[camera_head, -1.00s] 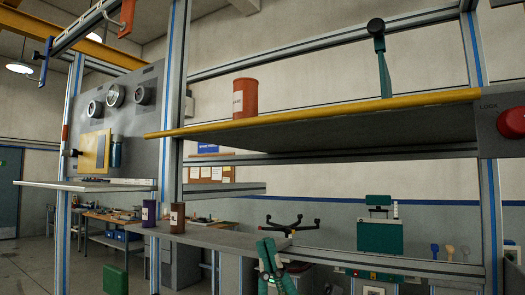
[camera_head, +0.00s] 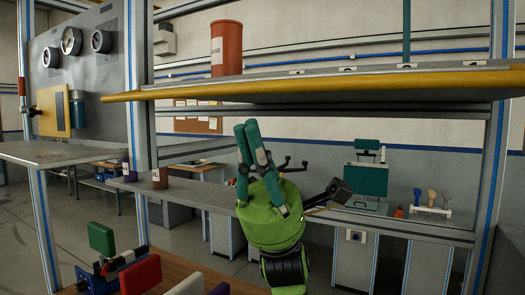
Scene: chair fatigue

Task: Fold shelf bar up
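A long shelf (camera_head: 330,88) with a yellow front edge spans the upper part of the head view. I cannot tell for certain which part is the task's shelf bar; a teal upright bar (camera_head: 406,32) rises behind the shelf, its top out of view. My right gripper (camera_head: 247,126) is green with teal fingers pointing up. Its fingertips are just under the shelf's front edge in the picture, and I see no contact. The two teal fingers are close together with nothing visible between them. Whether the gripper is open or shut is unclear. My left gripper is not in view.
A red-orange can (camera_head: 227,48) stands on the shelf. Metal frame posts flank it, including one at left (camera_head: 139,70). A lower shelf (camera_head: 300,212) carries a brown can (camera_head: 160,178).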

